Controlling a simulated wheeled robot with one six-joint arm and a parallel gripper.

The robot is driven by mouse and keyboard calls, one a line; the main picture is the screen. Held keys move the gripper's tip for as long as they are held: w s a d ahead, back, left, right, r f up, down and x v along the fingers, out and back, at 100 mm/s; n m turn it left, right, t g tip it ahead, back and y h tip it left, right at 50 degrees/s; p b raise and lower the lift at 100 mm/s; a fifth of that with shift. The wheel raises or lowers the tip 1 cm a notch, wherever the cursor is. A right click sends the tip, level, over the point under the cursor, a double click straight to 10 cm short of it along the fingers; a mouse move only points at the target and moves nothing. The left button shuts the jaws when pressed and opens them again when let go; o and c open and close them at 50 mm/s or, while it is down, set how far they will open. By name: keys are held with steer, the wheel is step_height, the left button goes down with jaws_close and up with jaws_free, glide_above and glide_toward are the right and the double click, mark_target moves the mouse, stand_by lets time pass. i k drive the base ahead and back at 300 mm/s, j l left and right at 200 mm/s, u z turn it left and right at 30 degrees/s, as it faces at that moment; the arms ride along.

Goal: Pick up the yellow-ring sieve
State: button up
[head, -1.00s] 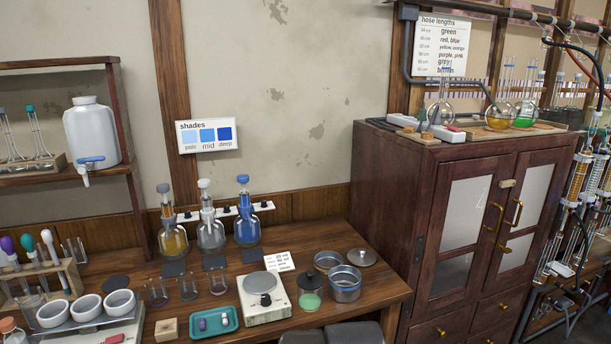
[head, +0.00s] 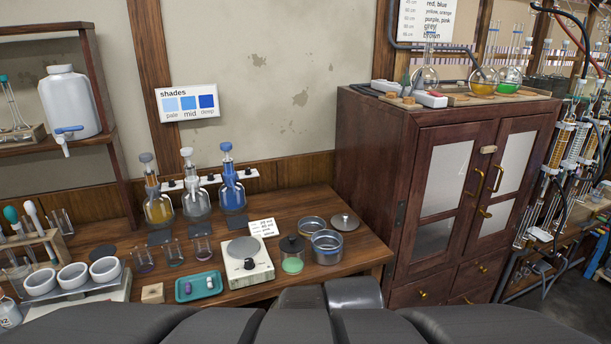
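Two round metal sieves stand near the right end of the wooden bench. The rear one (head: 312,228) shows a brownish-yellow tint and may be the yellow-ring sieve; its ring is too small to be sure. The front sieve (head: 327,248) is larger in view, with a bluish band, and partly overlaps the rear one. A round metal lid with a knob (head: 344,221) lies just right of them. My gripper's fingers do not show; only dark parts of my own body fill the bottom edge.
A green-filled jar with a dark lid (head: 292,256) and a white balance (head: 246,261) stand left of the sieves. A teal tray (head: 198,286) lies further left. A tall wooden cabinet (head: 440,190) rises close on the right. Some bare bench lies before the sieves.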

mark_target(307, 225)
steer(key=i+l+z, duration=0.1)
steer(key=i+l, duration=0.15)
steer(key=i, duration=0.15)
steer(key=i+l+z, duration=0.15)
steer(key=i, duration=0.3)
steer(key=i+l+z, duration=0.1)
steer(key=i+l, duration=0.2)
steer(key=i, duration=0.15)
